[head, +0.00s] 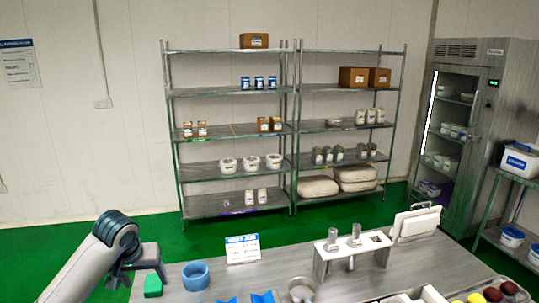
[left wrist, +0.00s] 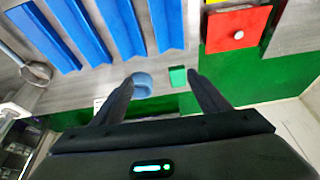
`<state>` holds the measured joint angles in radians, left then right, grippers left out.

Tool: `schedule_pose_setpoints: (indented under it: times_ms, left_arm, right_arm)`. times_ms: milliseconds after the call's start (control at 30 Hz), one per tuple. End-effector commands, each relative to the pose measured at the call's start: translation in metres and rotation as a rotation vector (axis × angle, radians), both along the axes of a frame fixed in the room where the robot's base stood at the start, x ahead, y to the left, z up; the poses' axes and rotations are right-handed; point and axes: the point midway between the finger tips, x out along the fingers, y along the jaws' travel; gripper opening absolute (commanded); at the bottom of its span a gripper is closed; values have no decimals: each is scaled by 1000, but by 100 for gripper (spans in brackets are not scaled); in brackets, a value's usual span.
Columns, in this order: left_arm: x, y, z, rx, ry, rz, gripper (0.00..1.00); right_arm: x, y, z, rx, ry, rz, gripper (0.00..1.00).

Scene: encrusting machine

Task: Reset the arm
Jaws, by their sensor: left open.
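My left arm comes into the head view from the lower left, and my left gripper (head: 140,268) is over the table's left end. In the left wrist view its two dark fingers are spread apart with nothing held between them (left wrist: 161,78). A blue round cup (head: 195,275) stands on the table to the right of the gripper. The cup (left wrist: 143,84) also shows beyond the fingers in the left wrist view, with a small green block (left wrist: 178,77) beside it. The green block (head: 153,285) is just below the gripper in the head view. My right gripper is not in view.
The grey table (head: 260,265) holds a small sign (head: 242,249), a white rack (head: 345,252) and blue troughs (left wrist: 150,25). A red panel with a white knob (left wrist: 238,34) shows in the wrist view. Metal shelves (head: 235,92) and a fridge (head: 455,130) stand behind the table.

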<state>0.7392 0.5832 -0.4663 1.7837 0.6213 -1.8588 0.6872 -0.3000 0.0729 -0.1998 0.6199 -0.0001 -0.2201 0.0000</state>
Motion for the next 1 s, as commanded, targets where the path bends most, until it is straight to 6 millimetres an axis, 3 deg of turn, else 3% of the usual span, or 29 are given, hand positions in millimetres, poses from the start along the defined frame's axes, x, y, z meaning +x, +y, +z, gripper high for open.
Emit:
schedule_pose_setpoints:
  times_ms: [267,467,700,1000]
  left_arm:
    - [-24,-24,-42,-3,11,-73,69]
    - [-59,-51,-88,-12,22,-153,69]
    - [-128,-88,-149,-31,27,-259,69]
    - [-224,-117,-199,-48,30,-340,69]
  right_arm:
    - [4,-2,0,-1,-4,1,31]
    - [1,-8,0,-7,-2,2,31]
    - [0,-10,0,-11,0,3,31]
    - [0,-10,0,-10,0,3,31]
